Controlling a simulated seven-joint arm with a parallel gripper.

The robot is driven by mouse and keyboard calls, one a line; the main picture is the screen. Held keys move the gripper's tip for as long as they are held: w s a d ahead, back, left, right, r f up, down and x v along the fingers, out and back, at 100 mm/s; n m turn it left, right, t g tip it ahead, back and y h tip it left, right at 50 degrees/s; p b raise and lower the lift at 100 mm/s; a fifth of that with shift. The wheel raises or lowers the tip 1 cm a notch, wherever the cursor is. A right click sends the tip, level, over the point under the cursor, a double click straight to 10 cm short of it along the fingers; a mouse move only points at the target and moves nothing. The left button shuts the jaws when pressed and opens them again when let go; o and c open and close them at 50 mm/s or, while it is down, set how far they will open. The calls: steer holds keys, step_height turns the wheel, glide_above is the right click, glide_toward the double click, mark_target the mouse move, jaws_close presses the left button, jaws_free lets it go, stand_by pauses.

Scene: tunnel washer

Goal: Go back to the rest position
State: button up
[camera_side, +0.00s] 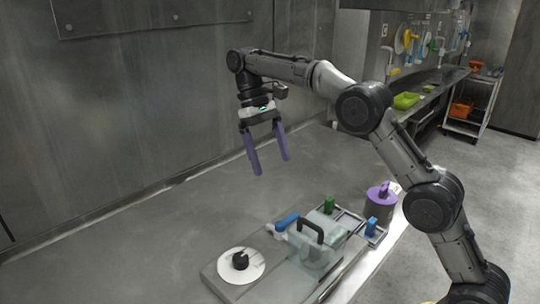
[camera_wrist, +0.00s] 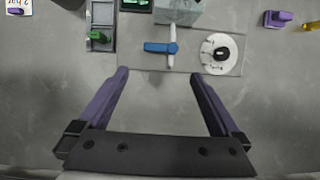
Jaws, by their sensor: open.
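My gripper (camera_side: 270,167) hangs from my raised arm in the side view, its purple fingers spread apart with nothing between them. It is well above the bare grey table (camera_side: 150,240), apart from every object. In the wrist view my gripper (camera_wrist: 162,92) also shows its two fingers wide open and empty over bare table.
A white disc with a black knob (camera_side: 240,262), a blue handle (camera_side: 285,222), a clear box with a dark handle (camera_side: 315,248), green and blue pieces and a purple-lidded pot (camera_side: 380,205) stand at the front. The table under the gripper is clear.

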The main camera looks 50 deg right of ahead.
steer(key=shift+r, duration=0.1)
steer(key=s+r+t, duration=0.2)
steer(key=s+r, duration=0.5)
steer(key=r, duration=0.4)
steer(key=s+d+r+t, duration=0.1)
steer(key=s+r+t, duration=0.1)
steer(key=s, duration=0.9)
steer(key=s+f+t, duration=0.3)
steer(key=s+f, duration=0.2)
steer(key=s, duration=0.4)
steer(key=s+d+f+t, duration=0.1)
steer(key=s+f+t, duration=0.2)
steer(key=f, duration=0.7)
steer(key=shift+s+f, duration=0.15)
steer(key=shift+f, duration=0.15)
